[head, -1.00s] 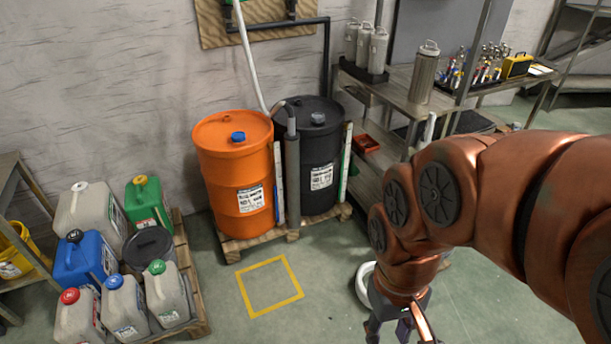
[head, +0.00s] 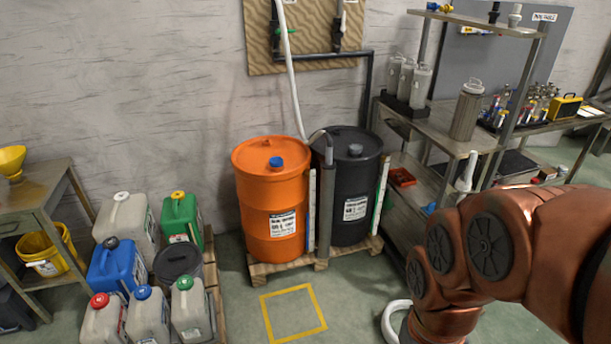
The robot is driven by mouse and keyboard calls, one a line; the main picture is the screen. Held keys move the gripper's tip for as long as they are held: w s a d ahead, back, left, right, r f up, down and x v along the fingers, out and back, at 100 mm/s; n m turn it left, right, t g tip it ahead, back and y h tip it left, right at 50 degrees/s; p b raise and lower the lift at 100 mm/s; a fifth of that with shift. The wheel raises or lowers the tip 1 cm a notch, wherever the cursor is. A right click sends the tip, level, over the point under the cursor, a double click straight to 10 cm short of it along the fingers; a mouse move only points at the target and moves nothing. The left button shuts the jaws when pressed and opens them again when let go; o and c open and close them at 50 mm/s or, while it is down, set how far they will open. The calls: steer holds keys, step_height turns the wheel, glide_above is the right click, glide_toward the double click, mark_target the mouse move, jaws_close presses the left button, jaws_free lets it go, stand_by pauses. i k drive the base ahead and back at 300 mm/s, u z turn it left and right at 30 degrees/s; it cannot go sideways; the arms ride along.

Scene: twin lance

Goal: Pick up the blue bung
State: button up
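A blue bung (head: 276,162) sits on the top of the orange drum (head: 262,190), toward its right side. The orange drum stands upright on a wooden pallet (head: 285,268), left of a black drum (head: 340,200). The black drum has a greyish bung (head: 355,150) on its top. A small blue object (head: 430,208) lies on the lower part of the shelf; I cannot tell what it is. My copper arm reaches down at the lower right, and my gripper is below the picture's edge, out of view.
A dark upright pipe with a white hose (head: 292,70) stands between the drums. Several jerrycans (head: 145,315) crowd a pallet at left. A metal shelf unit (head: 450,135) with canisters stands at right. A yellow floor square (head: 293,313) is empty, and the floor around it is clear.

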mark_target(274, 162)
steer(key=z, duration=0.1)
steer(key=i, duration=1.15)
steer(key=u, duration=0.8)
steer(key=i, duration=0.65)
steer(key=u, duration=0.5)
